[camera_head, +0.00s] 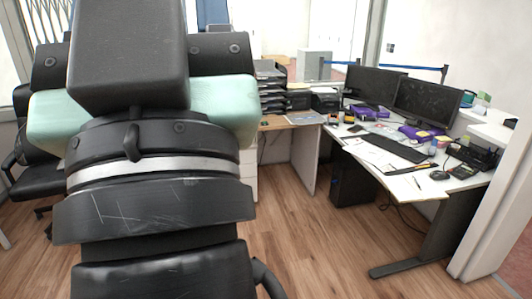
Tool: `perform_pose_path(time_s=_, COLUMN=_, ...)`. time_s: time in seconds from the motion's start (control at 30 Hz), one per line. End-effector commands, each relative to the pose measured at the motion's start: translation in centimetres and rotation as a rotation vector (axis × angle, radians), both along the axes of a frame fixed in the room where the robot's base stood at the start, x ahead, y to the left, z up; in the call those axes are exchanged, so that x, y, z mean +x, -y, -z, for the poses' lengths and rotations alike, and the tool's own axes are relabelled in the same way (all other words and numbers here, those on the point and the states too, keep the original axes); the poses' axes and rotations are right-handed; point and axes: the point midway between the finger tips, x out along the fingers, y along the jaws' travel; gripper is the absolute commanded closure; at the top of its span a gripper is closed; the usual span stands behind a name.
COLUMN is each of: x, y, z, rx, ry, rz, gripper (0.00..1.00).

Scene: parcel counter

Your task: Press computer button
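A black computer tower (352,186) stands on the floor under the desk, right of the picture's middle. The desk top partly covers it, and its button cannot be made out. Two dark-screened monitors stand on the desk, one at the back (372,84) and one nearer on the right (426,102). A black keyboard (394,150) lies in front of them, with a mouse (439,175) to its right. My own black and mint-green arm links fill the left half of the view. My gripper is not visible, and nothing shows touching the tower.
The white desk (415,186) has a dark metal leg and foot (405,268) at the right front. Cables hang beneath it. A black office chair (40,185) is at the left, partly behind my arm. Wooden floor (310,245) is clear before the tower. A white partition (497,205) stands at the right.

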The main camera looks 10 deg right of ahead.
Motion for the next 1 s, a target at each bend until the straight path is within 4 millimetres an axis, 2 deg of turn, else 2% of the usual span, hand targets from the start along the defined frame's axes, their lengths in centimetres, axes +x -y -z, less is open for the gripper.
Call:
perform_pose_path(time_s=0.07, x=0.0, y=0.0, z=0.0, rx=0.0, ry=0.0, rz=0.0, gripper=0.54)
perform_pose_path(time_s=0.3, x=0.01, y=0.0, z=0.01, rx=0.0, ry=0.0, rz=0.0, gripper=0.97)
perform_pose_path(time_s=0.33, x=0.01, y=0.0, z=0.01, rx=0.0, ry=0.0, rz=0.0, gripper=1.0)
perform_pose_path(time_s=1.0, x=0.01, y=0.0, z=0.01, rx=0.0, ry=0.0, rz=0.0, gripper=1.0)
